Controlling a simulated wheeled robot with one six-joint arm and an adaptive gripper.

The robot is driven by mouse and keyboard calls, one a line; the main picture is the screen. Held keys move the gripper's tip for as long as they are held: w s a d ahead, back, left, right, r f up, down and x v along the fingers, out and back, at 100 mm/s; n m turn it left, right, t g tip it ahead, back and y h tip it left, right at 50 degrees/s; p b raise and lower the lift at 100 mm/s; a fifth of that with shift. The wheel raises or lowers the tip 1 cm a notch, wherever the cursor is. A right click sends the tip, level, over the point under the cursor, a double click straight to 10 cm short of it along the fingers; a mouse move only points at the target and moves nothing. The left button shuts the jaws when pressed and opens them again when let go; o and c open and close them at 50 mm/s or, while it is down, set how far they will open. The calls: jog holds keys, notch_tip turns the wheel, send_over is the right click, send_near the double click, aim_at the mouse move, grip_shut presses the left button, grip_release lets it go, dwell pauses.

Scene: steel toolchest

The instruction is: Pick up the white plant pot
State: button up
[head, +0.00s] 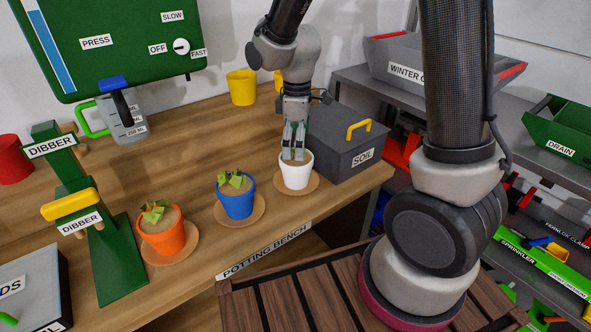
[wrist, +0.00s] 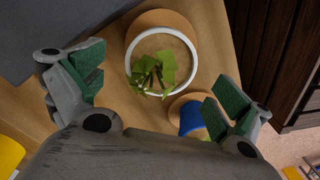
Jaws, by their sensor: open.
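The white plant pot (head: 295,177) stands upright on a round brown saucer (head: 312,184) near the front right of the bench. My gripper (head: 294,152) points down over its top, with the fingertips close to the rim; I cannot tell whether they touch. In the wrist view the white pot (wrist: 129,67) shows from above, with soil and a green-leaved plant (wrist: 165,68). My open gripper (wrist: 160,85) has its green-padded fingers to either side and nothing held. The pot lies slightly toward the top of the gap. In the head view the fingers hide the plant.
A blue pot (head: 237,203) and an orange pot (head: 164,238) stand to the left on saucers. The grey soil box (head: 345,143) is close behind and right of the white pot. Yellow pots (head: 241,88) stand at the back. The bench's front edge is near.

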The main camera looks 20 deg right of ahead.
aim_at(296, 162)
jog(key=f, duration=0.6)
jog(key=shift+a+f, duration=0.1)
jog(key=shift+a, duration=0.1)
jog(key=c, duration=1.3)
